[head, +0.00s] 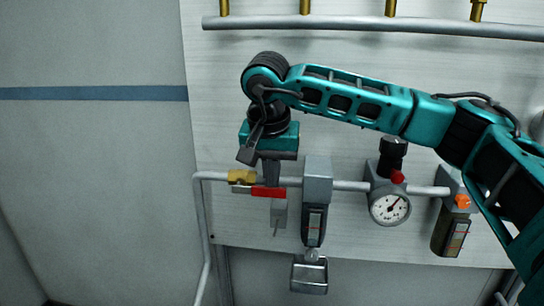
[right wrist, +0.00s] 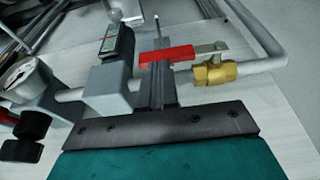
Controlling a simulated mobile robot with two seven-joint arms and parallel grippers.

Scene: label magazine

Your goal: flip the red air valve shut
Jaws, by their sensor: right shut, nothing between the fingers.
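The red air valve handle (head: 268,191) is a flat red lever on the grey pipe, beside its brass valve body (head: 241,177). In the head view the lever lies roughly along the pipe, just below it. My right gripper (head: 271,182) comes down from above with its shut fingers at the lever; they look very close to it or touching. In the right wrist view the red handle (right wrist: 166,55) crosses at the tips of my shut fingers (right wrist: 158,72), and the brass body (right wrist: 215,72) is to the right. Nothing is held. My left gripper is not in view.
Further right are a round pressure gauge (head: 390,207) and an oiler (head: 452,230) with an orange top. A grey rail (head: 380,24) runs along the top.

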